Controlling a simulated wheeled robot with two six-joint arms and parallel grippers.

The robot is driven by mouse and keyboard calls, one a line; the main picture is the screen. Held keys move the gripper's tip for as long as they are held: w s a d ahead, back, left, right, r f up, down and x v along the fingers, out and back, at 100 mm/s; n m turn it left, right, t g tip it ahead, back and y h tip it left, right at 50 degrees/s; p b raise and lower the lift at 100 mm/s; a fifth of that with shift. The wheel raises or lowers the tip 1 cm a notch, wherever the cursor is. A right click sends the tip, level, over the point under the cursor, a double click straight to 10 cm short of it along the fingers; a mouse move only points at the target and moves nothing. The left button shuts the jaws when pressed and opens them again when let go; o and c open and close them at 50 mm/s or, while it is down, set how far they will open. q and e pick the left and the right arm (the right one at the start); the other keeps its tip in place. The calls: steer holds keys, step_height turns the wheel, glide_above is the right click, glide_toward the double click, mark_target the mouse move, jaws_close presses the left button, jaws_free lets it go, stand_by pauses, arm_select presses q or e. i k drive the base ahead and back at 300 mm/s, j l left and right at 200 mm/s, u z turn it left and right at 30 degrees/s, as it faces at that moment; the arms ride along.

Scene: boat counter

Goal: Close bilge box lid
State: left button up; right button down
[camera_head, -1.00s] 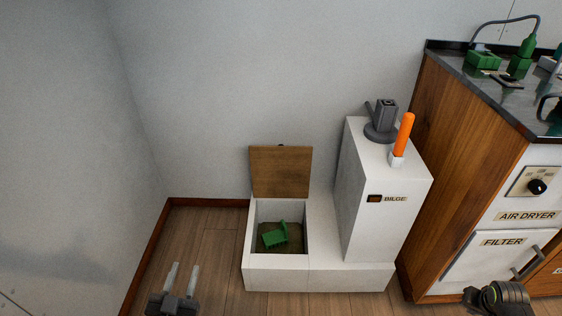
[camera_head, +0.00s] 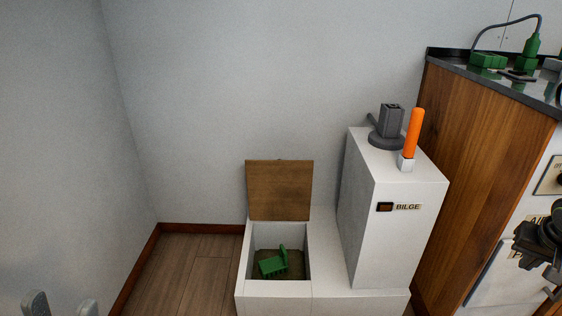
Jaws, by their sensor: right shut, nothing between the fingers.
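The bilge box (camera_head: 318,282) is a low white box on the floor against the wall. Its brown wooden lid (camera_head: 279,190) stands open, upright at the back of the opening. A green part (camera_head: 273,264) lies inside on a brownish bottom. My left gripper (camera_head: 62,306) is at the bottom left edge, with only two grey fingertips showing, apart and empty. It is well left of the box and lid. My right gripper (camera_head: 538,256) is dark, shut and empty at the right edge, in front of the wooden cabinet and far from the lid.
A tall white housing labelled BILGE (camera_head: 400,230) stands right of the opening, with a grey fitting (camera_head: 389,124) and an orange handle (camera_head: 414,132) on top. The wooden cabinet (camera_head: 465,170) with a dark counter is further right. Wood floor (camera_head: 195,275) left of the box is clear.

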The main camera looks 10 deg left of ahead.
mark_target(279, 190)
steer(key=i+j+u, duration=0.1)
steer(key=u, duration=0.25)
steer(key=i+j+u, duration=0.1)
steer(key=j+u, duration=0.25)
steer(key=i+u, duration=0.2)
steer(key=i, duration=0.15)
steer(key=i+l+u, duration=0.25)
steer(key=i+l, duration=0.1)
steer(key=i, duration=0.2)
steer(key=i+l, duration=0.15)
steer(key=i, duration=0.2)
